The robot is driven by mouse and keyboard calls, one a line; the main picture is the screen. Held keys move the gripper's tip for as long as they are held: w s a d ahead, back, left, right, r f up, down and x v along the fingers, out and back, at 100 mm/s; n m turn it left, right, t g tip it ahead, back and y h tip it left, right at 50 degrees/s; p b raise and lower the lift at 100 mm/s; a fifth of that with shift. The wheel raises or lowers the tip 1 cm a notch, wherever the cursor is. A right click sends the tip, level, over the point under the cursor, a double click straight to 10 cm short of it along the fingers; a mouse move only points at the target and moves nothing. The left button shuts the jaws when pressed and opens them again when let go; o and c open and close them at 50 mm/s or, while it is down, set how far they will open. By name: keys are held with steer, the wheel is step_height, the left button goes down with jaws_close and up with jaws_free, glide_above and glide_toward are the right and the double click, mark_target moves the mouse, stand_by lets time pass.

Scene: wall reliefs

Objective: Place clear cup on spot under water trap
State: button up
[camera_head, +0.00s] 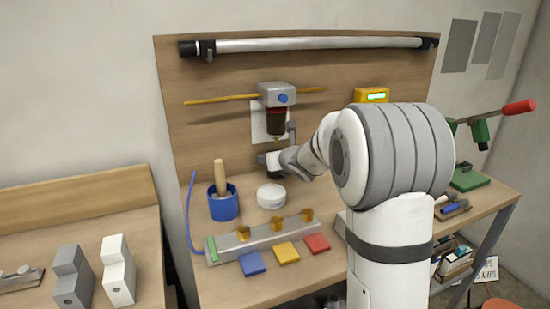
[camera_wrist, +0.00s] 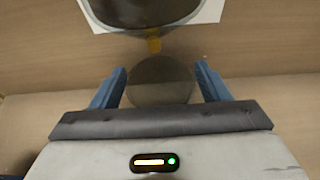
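The water trap (camera_head: 276,116) hangs on the wooden backboard, with a dark bowl, a blue knob and a small amber outlet below. In the wrist view its bowl (camera_wrist: 145,10) fills the top edge, with the amber outlet (camera_wrist: 153,42) under it. My gripper (camera_wrist: 160,78) has its two blue fingers on either side of a round, see-through grey-brown thing, which looks like the clear cup (camera_wrist: 160,82). The fingers appear to touch its sides. In the head view my gripper (camera_head: 270,161) is just below the trap, and the cup is hard to make out.
Nearer is a grey rack (camera_head: 250,242) with amber cups, beside blue, yellow and red pads. A yellow rod (camera_head: 220,99) runs out from the trap.

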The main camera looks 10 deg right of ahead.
steer(key=shift+o, duration=0.8)
steer(key=shift+r, duration=0.2)
steer(key=p+v, duration=0.1)
steer(key=v, duration=1.1)
steer(key=shift+r+p, duration=0.1)
steer(key=shift+p, duration=0.2)
